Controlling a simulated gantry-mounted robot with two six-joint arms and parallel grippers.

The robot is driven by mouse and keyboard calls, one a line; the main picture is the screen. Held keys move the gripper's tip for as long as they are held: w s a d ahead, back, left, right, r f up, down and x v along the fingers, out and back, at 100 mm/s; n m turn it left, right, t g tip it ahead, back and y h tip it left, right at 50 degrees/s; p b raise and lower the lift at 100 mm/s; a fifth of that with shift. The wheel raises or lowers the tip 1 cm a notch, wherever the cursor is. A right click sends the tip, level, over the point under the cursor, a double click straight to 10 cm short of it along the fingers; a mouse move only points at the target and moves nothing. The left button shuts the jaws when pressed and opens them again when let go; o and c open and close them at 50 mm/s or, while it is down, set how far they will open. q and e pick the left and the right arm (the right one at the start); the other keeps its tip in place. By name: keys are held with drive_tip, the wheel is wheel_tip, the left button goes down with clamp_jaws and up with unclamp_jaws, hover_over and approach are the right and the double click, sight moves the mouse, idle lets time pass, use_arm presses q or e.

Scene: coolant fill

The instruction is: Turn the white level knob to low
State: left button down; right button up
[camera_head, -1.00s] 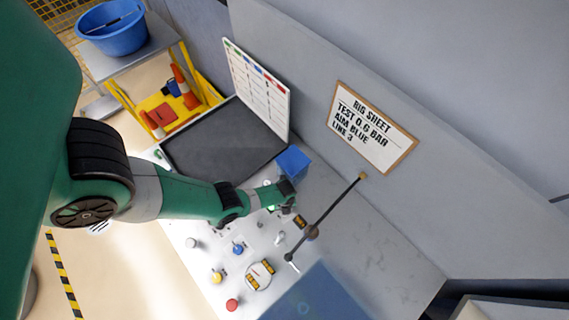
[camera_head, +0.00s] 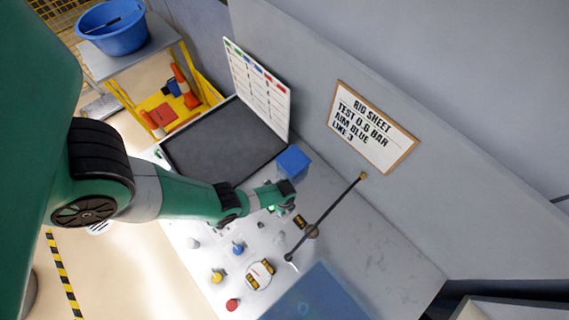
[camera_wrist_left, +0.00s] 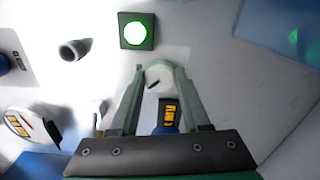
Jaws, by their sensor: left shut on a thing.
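The white level knob (camera_wrist_left: 159,74) is a round white cap with a short dark mark, seen in the left wrist view just below a lit green button (camera_wrist_left: 136,31). My left gripper (camera_wrist_left: 160,82) has one finger on each side of the knob and is shut on it. In the head view my left gripper (camera_head: 280,197) reaches down to the panel and hides the knob. A small dark plate with yellow lettering (camera_wrist_left: 171,112) shows between the fingers. The level markings around the knob cannot be read. My right gripper is not in view.
The panel also carries a blue knob (camera_head: 238,248), a yellow knob (camera_head: 216,276), a red knob (camera_head: 232,305) and a round gauge (camera_head: 260,274). A dark rod with a brass end (camera_head: 337,205) slants over it. A blue box (camera_head: 293,163) stands behind my gripper.

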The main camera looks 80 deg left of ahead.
use_arm(q)
drive_tip(key=n, duration=0.4)
drive_tip(key=shift+n, duration=0.3)
drive_tip(key=n, duration=0.3)
drive_tip(key=shift+n, duration=0.3)
drive_tip(key=n, duration=0.3)
drive_tip(key=shift+n, duration=2.1)
drive_tip(key=c, duration=0.7)
unclamp_jaws()
drive_tip(key=shift+o, duration=0.2)
